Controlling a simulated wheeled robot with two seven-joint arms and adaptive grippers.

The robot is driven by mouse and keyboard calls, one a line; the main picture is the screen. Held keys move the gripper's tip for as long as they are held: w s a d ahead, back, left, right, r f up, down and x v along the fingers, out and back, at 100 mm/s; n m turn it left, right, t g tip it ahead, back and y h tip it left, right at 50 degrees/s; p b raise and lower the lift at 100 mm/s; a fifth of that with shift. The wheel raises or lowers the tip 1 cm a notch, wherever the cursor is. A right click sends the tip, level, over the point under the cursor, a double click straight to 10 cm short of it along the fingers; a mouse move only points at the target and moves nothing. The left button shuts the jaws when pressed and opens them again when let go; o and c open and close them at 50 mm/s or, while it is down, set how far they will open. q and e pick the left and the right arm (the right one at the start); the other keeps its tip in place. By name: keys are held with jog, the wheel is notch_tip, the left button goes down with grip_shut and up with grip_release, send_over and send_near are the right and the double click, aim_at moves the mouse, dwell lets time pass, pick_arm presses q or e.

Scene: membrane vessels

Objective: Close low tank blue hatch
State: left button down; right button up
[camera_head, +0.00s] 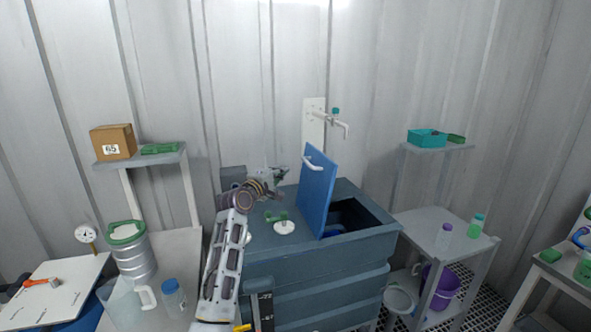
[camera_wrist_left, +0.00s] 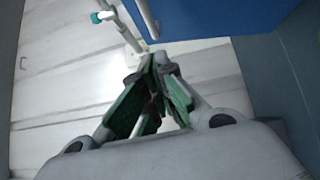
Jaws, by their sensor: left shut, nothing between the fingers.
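The blue hatch (camera_head: 317,190) stands upright, open, on top of the low blue-grey tank (camera_head: 320,285). It has a white handle (camera_head: 312,163) on its left face. The dark square opening (camera_head: 355,220) shows to the right of the hatch. My left gripper (camera_head: 276,174) is left of the hatch, above the tank's rear top, apart from the handle. In the left wrist view its green-padded fingers (camera_wrist_left: 152,95) are together with nothing between them. The blue hatch (camera_wrist_left: 215,15) fills the upper right there. My right gripper is not in view.
A wall tap (camera_head: 335,122) stands behind the tank. A green valve (camera_head: 280,220) with a white base sits on the tank top. Shelves stand on both sides, with a cardboard box (camera_head: 113,142), a metal canister (camera_head: 132,252) and a purple bucket (camera_head: 440,287).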

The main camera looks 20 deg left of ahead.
aim_at(303, 160)
pick_arm(q)
jog(key=w+d+b, duration=0.1)
jog(key=w+d, duration=0.3)
jog(key=w, duration=0.1)
jog(key=shift+w+r+b, duration=0.15)
jog(key=shift+w+b, duration=0.15)
jog(key=shift+b, duration=0.1)
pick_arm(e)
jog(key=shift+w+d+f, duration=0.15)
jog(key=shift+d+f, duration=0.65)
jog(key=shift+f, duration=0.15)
pick_arm(q)
jog(key=shift+d, duration=0.1)
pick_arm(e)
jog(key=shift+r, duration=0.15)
